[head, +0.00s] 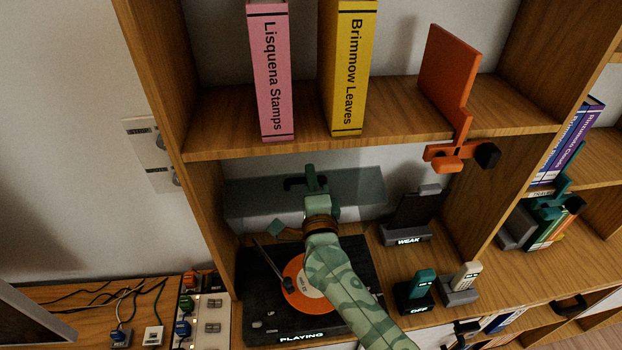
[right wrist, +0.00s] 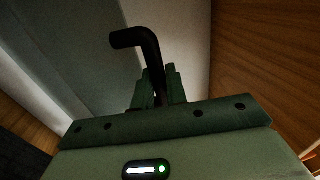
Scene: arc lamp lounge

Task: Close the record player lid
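The record player (head: 258,322) sits on the lower shelf, with an orange-labelled record (head: 295,292) on it and a front label reading "PLAYING". Its smoky see-through lid (head: 355,190) stands raised at the back; it also shows in the right wrist view (right wrist: 75,45). My right arm reaches over the deck and hides part of the record. My right gripper (head: 312,180) is at the lid's black handle (right wrist: 148,45). In the right wrist view the handle's bar runs between the two fingers, which look shut on it. My left gripper is not in view.
An upper shelf with a pink book (head: 270,70), a yellow book (head: 348,65) and an orange bookend (head: 445,70) overhangs the deck. Right of it are a dark stand (head: 408,215) marked "WEAK" and two handsets (head: 423,282) in cradles. Switches and cables lie at left.

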